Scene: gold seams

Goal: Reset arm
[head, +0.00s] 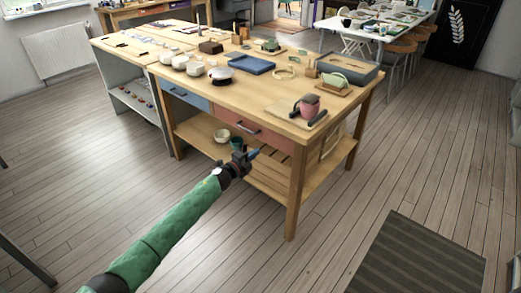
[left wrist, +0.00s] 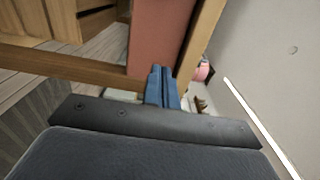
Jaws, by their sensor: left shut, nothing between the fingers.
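My left arm comes in from the lower left of the head view, in a green sleeve. Its gripper (head: 248,155) is shut and empty, in front of the wooden workbench (head: 264,99), near the red drawer and above the lower shelf. In the left wrist view the blue fingers (left wrist: 160,88) are together with nothing between them. The red drawer front (left wrist: 160,38) and wooden bench parts show beyond them. My right gripper is in neither view.
The bench top holds white bowls (head: 196,68), a blue tray (head: 252,64), a grey tray (head: 348,69) and a pink item (head: 309,105). Bowls (head: 222,135) sit on the lower shelf. A dark striped mat (head: 410,258) lies at right. The wooden floor in front is clear.

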